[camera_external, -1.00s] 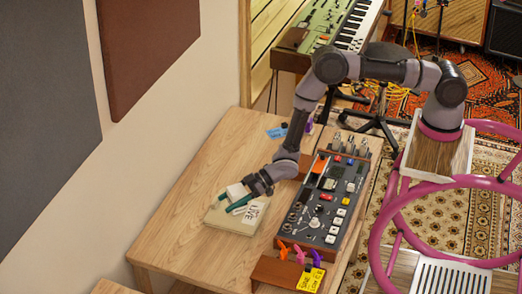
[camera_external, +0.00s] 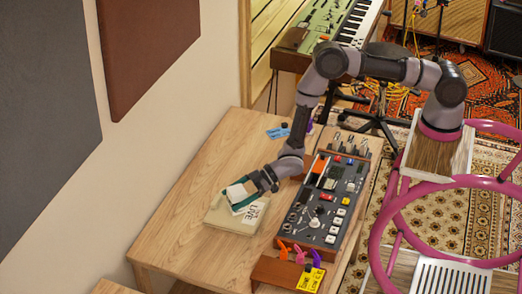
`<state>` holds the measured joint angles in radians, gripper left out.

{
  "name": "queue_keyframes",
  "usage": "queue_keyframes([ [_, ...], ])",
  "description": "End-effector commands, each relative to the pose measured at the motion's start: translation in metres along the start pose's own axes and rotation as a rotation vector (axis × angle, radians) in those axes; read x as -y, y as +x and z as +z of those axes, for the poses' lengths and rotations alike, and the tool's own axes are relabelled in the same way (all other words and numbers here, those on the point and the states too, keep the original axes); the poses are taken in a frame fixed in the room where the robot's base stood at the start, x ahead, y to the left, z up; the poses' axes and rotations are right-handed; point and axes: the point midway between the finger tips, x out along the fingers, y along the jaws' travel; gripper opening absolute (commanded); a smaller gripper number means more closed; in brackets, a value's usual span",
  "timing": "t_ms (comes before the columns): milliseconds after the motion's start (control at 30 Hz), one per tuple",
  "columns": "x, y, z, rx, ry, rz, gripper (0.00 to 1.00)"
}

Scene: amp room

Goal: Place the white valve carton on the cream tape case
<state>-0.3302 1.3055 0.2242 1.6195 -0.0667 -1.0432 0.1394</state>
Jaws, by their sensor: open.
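The cream tape case (camera_external: 226,217) lies flat on the wooden table, with handwritten lettering on its right part. The small white valve carton (camera_external: 236,193) is at the case's upper left part and appears to rest on it; the contact between them is hidden. My gripper (camera_external: 240,200) reaches in from the upper right, low over the case. Its teal fingers are open beside the carton, and whether they touch it cannot be told.
A dark mixer (camera_external: 318,208) with knobs and buttons stands right of the case. A brown block (camera_external: 288,272) with coloured clips and a yellow label is at the front. A blue tag (camera_external: 277,133) lies at the back. The table's left side is clear.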

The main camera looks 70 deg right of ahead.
Motion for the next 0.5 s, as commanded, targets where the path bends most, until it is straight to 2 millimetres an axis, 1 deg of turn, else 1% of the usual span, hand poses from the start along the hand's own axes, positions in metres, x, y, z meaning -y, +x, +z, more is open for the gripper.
queue_keyframes([
  [33,-0.001,-0.011,-0.001,0.001,0.002,0.001,0.98],
  [100,-0.001,-0.027,-0.001,0.001,0.003,0.001,0.98],
  [300,-0.001,-0.069,0.0,0.001,0.002,0.001,0.98],
  [400,0.0,-0.084,-0.001,-0.001,0.001,0.0,0.98],
  [500,0.0,-0.093,-0.001,0.0,0.001,0.0,0.98],
])
